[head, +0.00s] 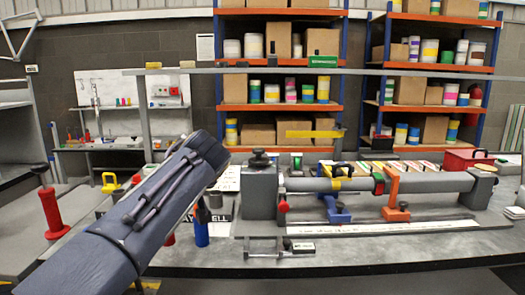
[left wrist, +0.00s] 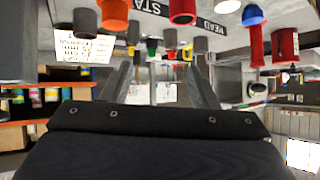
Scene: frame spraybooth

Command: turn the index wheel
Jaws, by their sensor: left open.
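I cannot pick out the index wheel for certain. A grey block (head: 260,192) with a black knob (head: 259,158) on top stands at the left end of a long grey horizontal tube (head: 437,182). A blue clamp stand (head: 333,208) and an orange clamp stand (head: 394,196) are under the tube. My left arm reaches in from the lower left and ends left of the grey block; its gripper fingers are hidden in the head view. In the left wrist view my left gripper (left wrist: 162,92) has its two fingers apart with nothing between them. My right gripper is not in view.
A blue-handled tool (head: 201,226) stands on the bench beside my left arm. A red handle (head: 53,212) stands upright at the left. A red bin (head: 468,160) is at the back right. Shelves (head: 283,110) with boxes and tins are behind.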

